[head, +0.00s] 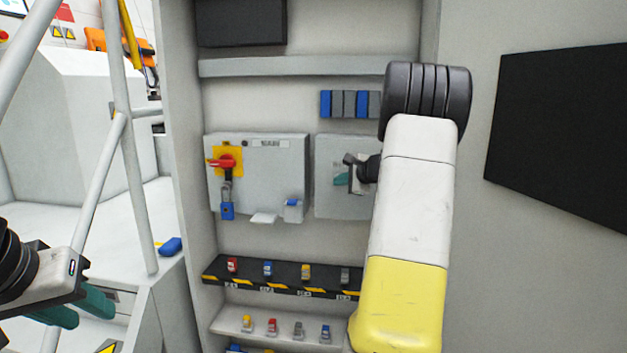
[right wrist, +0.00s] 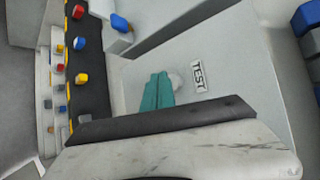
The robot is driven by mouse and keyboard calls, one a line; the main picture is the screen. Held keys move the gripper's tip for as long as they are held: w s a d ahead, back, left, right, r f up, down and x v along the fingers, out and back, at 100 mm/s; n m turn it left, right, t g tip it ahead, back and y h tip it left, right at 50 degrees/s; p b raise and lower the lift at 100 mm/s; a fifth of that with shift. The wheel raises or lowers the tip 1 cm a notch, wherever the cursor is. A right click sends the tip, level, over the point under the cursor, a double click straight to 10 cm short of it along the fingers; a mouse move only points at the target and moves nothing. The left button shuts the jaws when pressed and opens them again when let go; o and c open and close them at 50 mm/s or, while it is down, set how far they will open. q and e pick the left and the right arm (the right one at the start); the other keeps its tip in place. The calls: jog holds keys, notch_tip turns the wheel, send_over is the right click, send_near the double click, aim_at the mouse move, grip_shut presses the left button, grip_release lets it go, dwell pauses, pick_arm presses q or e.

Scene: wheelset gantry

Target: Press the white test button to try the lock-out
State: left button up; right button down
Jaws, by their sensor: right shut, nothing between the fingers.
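The white test button (right wrist: 175,82) is a round knob on a light grey box (head: 328,205), beside a TEST label (right wrist: 198,77) in the right wrist view. The teal fingers of my right gripper (right wrist: 158,92) are shut and empty. Their tips overlap the button's edge in that view; I cannot tell whether they touch it. In the head view my right gripper (head: 342,179) is in front of the box, and my arm hides part of it. My left gripper (head: 84,312) is at the lower left, its teal fingers apart and empty.
Left of the test box is a box (head: 270,165) with a red rotary handle (head: 224,162) on a yellow plate. A blue padlock (head: 227,211) hangs below it. Lower shelves (head: 250,280) hold several coloured padlocks. White railing (head: 125,130) stands at left.

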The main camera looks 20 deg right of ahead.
jog(key=shift+w+d, duration=0.15)
jog(key=shift+w, duration=0.1)
jog(key=shift+w+d, duration=0.25)
jog(key=shift+w, duration=0.1)
dwell(0.7)
dwell(0.4)
jog(key=shift+s+a, duration=0.45)
jog(key=shift+s, duration=0.25)
jog(key=shift+s, duration=0.1)
jog(key=s+a, duration=0.1)
jog(key=s, duration=0.1)
jog(key=s+a, duration=0.1)
jog(key=s, duration=0.1)
jog(key=shift+a, duration=0.35)
dwell(0.4)
